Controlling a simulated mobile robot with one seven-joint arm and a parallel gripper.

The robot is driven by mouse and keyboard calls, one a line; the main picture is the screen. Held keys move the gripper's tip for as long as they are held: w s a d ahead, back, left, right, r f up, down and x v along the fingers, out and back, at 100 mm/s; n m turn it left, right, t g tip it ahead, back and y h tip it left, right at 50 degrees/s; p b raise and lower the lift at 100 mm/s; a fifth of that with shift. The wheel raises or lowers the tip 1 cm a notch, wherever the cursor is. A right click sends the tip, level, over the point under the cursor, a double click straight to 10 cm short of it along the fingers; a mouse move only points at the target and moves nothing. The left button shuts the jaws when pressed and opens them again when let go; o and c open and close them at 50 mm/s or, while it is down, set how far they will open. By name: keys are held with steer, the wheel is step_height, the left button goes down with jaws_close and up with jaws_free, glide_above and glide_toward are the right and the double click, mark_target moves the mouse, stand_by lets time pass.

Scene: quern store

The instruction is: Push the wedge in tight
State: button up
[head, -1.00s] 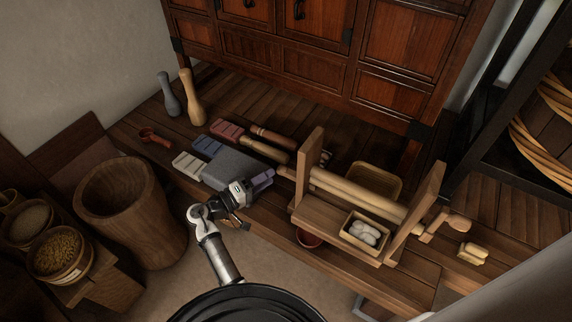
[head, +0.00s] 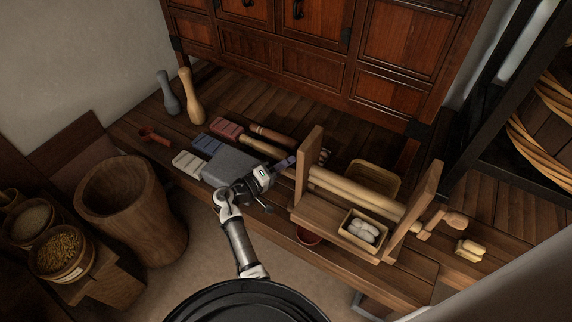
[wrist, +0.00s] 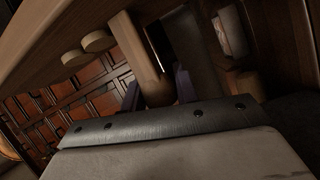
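The wooden roller frame (head: 425,190) stands on the low plank platform, with two pale rollers (head: 355,195) between its uprights. My gripper (head: 283,166) is at the outer side of its left upright (head: 308,165), having reached in from the left. In the wrist view, its two purple fingertips (wrist: 158,92) are apart, one on each side of a tan wooden piece (wrist: 155,90), which looks like the wedge. I cannot tell whether the fingers touch it. In the head view my gripper hides this piece. How deep it sits is not visible.
A tray of pale lumps (head: 363,229) sits on the frame's front. A wooden mortar (head: 128,200) stands left.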

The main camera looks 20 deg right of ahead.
jaws_close()
steer(key=shift+s+d+p, duration=0.3)
steer(key=shift+s+d, duration=0.85)
steer(key=shift+s, duration=0.25)
steer(key=o, duration=0.5)
jaws_free()
steer(key=shift+a, duration=0.25)
steer(key=b, duration=0.2)
glide_toward(288, 175)
steer(key=shift+a+f, duration=0.15)
steer(key=shift+a, duration=0.25)
